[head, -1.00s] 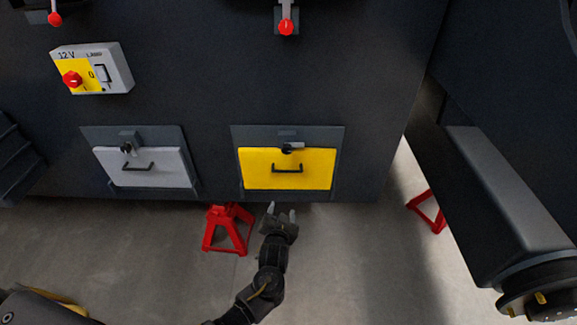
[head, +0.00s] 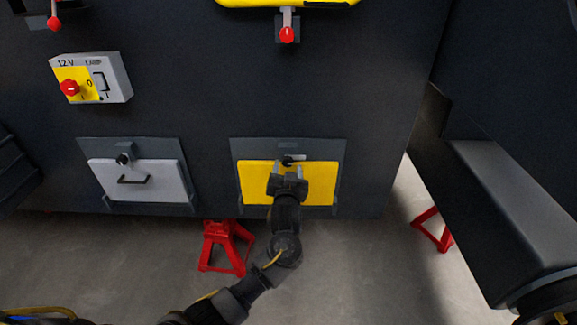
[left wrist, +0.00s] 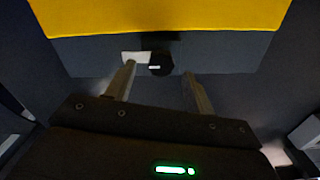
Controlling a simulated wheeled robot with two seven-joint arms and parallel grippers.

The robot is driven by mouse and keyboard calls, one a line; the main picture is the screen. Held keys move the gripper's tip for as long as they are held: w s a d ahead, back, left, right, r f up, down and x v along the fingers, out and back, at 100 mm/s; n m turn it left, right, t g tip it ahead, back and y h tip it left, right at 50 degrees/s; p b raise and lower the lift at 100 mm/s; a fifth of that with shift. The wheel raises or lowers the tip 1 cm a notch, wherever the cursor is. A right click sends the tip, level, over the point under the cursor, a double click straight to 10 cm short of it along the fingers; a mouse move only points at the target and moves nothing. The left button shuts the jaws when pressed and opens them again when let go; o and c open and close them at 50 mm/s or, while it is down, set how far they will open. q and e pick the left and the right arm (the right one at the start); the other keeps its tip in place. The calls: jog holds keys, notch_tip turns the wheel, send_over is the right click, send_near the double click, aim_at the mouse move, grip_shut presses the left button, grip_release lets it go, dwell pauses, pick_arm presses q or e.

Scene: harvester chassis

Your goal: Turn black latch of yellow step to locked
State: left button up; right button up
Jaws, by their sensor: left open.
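The yellow step (head: 254,184) is a flat panel in a dark grey frame low on the chassis wall. Its black latch (head: 287,161) is at the panel's top edge, with a light tab beside it. In the left wrist view the black latch (left wrist: 161,63) shows as a round knob, with a pale plate to its left. My left gripper (head: 287,170) is open in front of the yellow step, its fingertips just below the latch. In the left wrist view its two fingers (left wrist: 158,82) stand on either side of the latch, with no clear contact. The step's handle is hidden behind my gripper.
A grey step (head: 155,183) with its own black latch is to the left. A switch box (head: 92,78) and red-tipped levers (head: 287,33) are above. A red jack stand (head: 226,245) is below. A dark beam (head: 510,215) is at the right.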

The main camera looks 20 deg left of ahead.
pick_arm(q)
jog(key=shift+x, duration=1.05)
jog(key=shift+w+a, duration=0.1)
jog(key=shift+w, duration=0.2)
pick_arm(e)
jog(key=shift+w+a+r, duration=0.2)
jog(key=shift+w+r, duration=0.2)
jog(key=shift+r, duration=0.1)
pick_arm(q)
jog(key=shift+c, duration=0.3)
pick_arm(e)
jog(key=shift+s, duration=0.1)
